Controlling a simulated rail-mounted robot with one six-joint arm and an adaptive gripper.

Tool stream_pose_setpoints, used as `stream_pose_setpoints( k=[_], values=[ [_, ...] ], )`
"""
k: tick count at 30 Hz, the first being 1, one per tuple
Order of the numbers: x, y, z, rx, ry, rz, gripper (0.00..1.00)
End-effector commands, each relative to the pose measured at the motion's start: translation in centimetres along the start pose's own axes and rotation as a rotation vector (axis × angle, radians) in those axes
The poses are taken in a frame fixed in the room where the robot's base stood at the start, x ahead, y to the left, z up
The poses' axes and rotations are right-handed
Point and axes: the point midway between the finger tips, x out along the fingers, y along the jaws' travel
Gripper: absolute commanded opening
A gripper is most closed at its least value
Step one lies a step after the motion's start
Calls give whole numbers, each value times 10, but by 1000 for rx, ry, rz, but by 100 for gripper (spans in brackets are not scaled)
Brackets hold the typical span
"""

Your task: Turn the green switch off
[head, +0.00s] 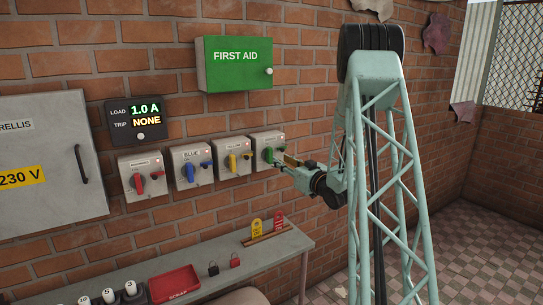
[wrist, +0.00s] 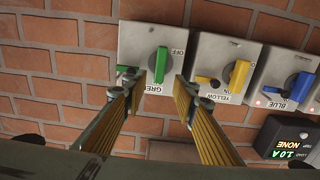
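The green switch is a grey box (head: 262,141) with a green handle (head: 268,154), last on the right in a row of wall switches. In the wrist view its green handle (wrist: 161,64) stands roughly upright on the grey plate, with "OFF" lettered at the upper right and part of "GREEN" below. My gripper (head: 283,163) is close in front of this switch in the head view. In the wrist view my gripper (wrist: 157,88) is open, its yellow-striped fingers apart on either side below the handle. I cannot tell whether a finger touches it. The "ON" mark is not readable.
Beside it are the yellow switch (head: 233,160), blue switch (head: 191,168) and red switch (head: 138,181). A display (head: 139,117) above reads load 1.0 A, trip NONE. A green first-aid box (head: 235,62) hangs above. A shelf (head: 215,262) with padlocks and tags runs below.

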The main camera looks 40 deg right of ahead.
Motion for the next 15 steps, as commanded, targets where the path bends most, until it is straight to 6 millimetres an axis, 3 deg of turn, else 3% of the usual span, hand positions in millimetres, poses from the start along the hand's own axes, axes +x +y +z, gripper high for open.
stream_pose_setpoints(
  k=[15],
  values=[
    [68, -1, 0, 1, 0, -1, 26]
  ],
)
